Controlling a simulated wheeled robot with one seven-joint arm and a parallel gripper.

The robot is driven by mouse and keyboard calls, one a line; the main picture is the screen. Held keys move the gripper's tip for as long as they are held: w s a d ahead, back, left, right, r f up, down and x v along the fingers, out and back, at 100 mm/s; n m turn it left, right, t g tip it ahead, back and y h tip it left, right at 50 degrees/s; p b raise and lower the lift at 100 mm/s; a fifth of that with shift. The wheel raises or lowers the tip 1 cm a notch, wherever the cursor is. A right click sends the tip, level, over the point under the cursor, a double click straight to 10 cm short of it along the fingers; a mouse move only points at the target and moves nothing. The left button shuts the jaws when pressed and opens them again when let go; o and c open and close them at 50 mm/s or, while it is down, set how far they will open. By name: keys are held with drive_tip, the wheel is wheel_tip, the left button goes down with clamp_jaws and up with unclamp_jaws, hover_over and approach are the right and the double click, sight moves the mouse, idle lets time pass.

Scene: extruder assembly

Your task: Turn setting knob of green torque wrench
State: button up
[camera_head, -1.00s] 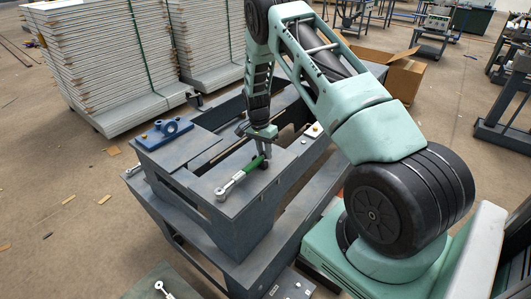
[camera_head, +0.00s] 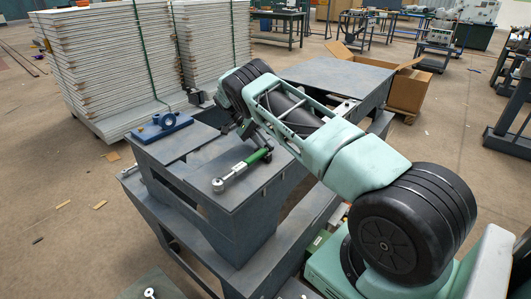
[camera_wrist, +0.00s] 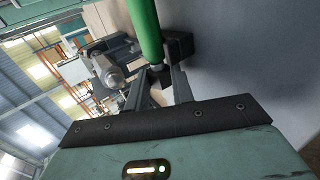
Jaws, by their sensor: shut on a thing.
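The green torque wrench (camera_head: 243,168) lies on the near part of the workbench (camera_head: 225,192), its silver head towards the front left and its green handle towards the back right. In the wrist view the green handle (camera_wrist: 146,30) comes down from the top beside a dark block. My gripper (camera_wrist: 166,74) is at the handle's lower end, its two fingers on either side of the setting knob (camera_wrist: 157,69) and shut on it. The fingers hide much of the knob.
A blue bracket (camera_head: 162,127) stands on the bench's left part. A stack of white panels (camera_head: 105,70) is behind the bench at left. An open cardboard box (camera_head: 408,90) stands behind at right.

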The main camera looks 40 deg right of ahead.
drive_tip(key=shift+f+g+b, duration=0.15)
drive_tip(key=shift+g+b, duration=0.25)
drive_tip(key=shift+b, duration=0.1)
drive_tip(key=o, duration=1)
